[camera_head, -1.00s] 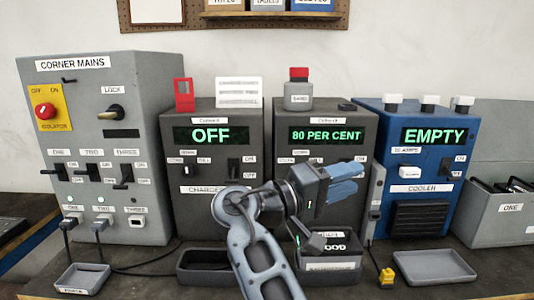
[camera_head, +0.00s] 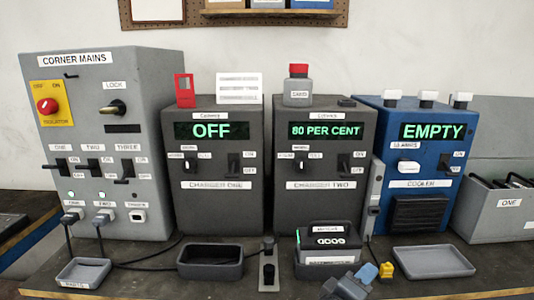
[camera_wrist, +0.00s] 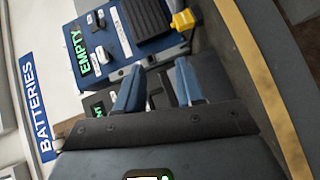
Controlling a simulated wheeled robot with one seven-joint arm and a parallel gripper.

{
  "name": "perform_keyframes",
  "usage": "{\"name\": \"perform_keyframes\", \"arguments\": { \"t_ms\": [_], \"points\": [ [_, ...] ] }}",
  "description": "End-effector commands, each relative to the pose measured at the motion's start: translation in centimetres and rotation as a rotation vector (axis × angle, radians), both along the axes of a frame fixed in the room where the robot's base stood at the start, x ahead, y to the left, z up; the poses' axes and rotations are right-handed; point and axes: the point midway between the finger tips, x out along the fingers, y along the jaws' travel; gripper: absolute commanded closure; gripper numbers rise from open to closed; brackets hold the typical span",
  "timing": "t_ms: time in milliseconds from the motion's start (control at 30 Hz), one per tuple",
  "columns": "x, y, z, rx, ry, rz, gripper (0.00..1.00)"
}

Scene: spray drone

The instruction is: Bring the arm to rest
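My gripper (camera_wrist: 158,82) shows in the wrist view with its two blue fingers spread apart and nothing seen between them. In the head view my gripper (camera_head: 362,278) is low at the bottom edge, in front of the bench items, with a blue fingertip showing. The rest of my arm is out of the head view. The yellow connector (camera_head: 387,270) lies just right of the gripper in the head view; I cannot tell whether they touch.
Charger one (camera_head: 212,213) reads OFF, charger two (camera_head: 318,213) 80 PER CENT, and the blue cooler (camera_head: 440,160) EMPTY. A dark battery-like block (camera_head: 330,255) stands before charger two. Trays (camera_head: 84,276) and (camera_head: 432,262) a second tray lie along the bench front.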

Motion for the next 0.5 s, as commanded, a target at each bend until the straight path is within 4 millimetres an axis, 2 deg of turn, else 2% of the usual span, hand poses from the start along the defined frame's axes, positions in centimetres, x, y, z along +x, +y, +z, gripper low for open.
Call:
{"name": "perform_keyframes", "arguments": {
  "t_ms": [33, 200, 333, 500],
  "points": [
    [-1.6, -0.6, -2.6, 0.031, 0.023, 0.037, 0.62],
    [-6.6, -1.5, -8.9, 0.17, 0.066, 0.165, 0.62],
    [-11.1, -1.8, -12.5, 0.29, 0.083, 0.247, 0.62],
    [-17.4, -1.8, -15.3, 0.461, 0.078, 0.329, 0.62]
  ]
}}
